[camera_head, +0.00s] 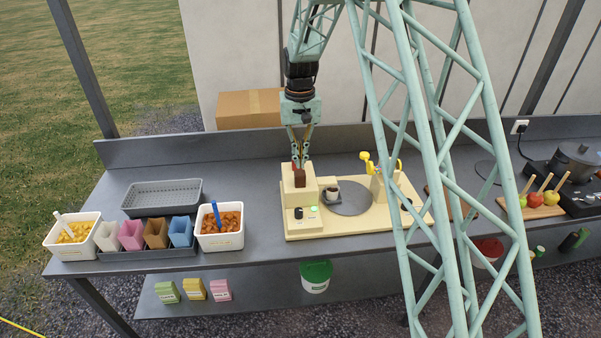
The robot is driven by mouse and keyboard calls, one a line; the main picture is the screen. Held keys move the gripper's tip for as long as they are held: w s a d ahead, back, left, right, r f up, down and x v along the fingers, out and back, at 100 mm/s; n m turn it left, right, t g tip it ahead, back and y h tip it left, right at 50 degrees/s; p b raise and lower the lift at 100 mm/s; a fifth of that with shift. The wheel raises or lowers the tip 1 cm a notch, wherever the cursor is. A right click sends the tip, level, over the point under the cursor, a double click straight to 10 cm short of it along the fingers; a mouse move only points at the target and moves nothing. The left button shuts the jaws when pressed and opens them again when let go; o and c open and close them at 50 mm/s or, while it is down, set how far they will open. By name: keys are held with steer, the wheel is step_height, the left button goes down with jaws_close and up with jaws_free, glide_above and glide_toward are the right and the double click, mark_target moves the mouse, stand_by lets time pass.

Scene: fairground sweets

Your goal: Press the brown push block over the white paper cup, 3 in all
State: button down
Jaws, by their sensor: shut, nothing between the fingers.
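The brown push block (299,177) stands on top of the cream dispenser at the left of the cream machine (405,211). My gripper (301,164) points straight down with its fingers shut and empty, right at the top of the block. I cannot tell whether the fingertips touch it.
My green lattice arm crosses the right half of the view and hides part of the counter (252,176). A white tub of orange pieces (220,241) and several coloured paper holders stand to the left. A yellow lever (368,163) rises behind the plate. A cardboard box (249,109) is behind.

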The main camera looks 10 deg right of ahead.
mark_target(300, 173)
steer(key=shift+r+p, duration=0.85)
steer(key=shift+r, duration=1.15)
steer(key=shift+r, duration=0.1)
steer(key=s+r+t+b, duration=0.1)
steer(key=s+r+b, duration=0.2)
steer(key=s+r, duration=0.8)
steer(key=s+r+t+b, duration=0.1)
steer(key=s+r+b, duration=0.2)
steer(key=s+r, duration=0.8)
steer(key=s+f+t+b, duration=0.1)
steer(key=s+f+b, duration=0.1)
steer(key=s, duration=1.5)
steer(key=s+f+n+t+b, duration=0.1)
steer(key=s+f+b, duration=0.2)
steer(key=s, duration=1.4)
steer(key=shift+f+b, duration=0.35)
steer(key=shift+f, duration=0.1)
